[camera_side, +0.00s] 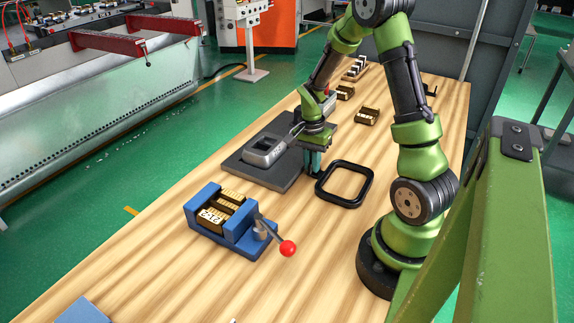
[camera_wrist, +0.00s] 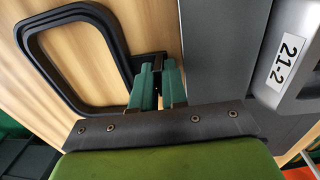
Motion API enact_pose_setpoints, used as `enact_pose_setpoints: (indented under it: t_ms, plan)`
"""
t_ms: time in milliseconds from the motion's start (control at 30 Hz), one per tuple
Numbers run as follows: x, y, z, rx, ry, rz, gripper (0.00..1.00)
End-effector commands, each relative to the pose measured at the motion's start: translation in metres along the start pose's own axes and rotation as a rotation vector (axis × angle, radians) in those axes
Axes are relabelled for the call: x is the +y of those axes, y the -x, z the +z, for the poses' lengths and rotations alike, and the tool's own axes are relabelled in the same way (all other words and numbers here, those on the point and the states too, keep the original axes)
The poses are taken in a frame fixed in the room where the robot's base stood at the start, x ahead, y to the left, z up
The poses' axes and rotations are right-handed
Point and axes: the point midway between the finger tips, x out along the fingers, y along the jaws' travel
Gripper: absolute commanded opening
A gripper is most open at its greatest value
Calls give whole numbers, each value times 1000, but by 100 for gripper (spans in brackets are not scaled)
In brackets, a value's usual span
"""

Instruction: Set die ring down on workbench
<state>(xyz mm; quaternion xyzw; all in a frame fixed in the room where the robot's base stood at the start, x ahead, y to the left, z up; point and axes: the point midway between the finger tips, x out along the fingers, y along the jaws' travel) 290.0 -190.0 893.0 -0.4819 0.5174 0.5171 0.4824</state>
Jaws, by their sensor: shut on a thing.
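The die ring (camera_side: 369,186) is a black, rounded-square frame. It is level, at or very close to the wooden workbench (camera_side: 200,275), right of my gripper (camera_side: 313,172) in the side view. I cannot tell whether it touches the wood. In the wrist view the ring (camera_wrist: 119,50) fills the upper left, with bare wood showing through its opening. My gripper (camera_wrist: 157,90) points down, its green fingers shut on a short tab at the ring's edge. The fingers partly hide the tab.
A dark grey plate (camera_side: 238,163) bearing a grey tool (camera_side: 266,152), labelled 21-2 in the wrist view, lies just left of my gripper. A blue fixture (camera_side: 240,236) with a red-knobbed lever (camera_side: 287,248) stands in front. Small dark blocks (camera_side: 367,116) sit behind. The front bench is mostly clear.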

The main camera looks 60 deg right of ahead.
Motion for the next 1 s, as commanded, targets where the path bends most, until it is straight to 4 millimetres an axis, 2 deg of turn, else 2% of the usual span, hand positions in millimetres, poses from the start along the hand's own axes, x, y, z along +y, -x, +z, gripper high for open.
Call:
enact_pose_setpoints:
  t_ms: [67, 100, 167, 467, 1000]
  plan:
    - [0, 0, 0, 0, 0, 0, 0]
    - [0, 0, 0, 0, 0, 0, 19]
    - [0, 0, 0, 1, 0, 0, 26]
    - [0, 1, 0, 1, 1, -1, 26]
    - [1, 27, 0, 1, 0, -2, 26]
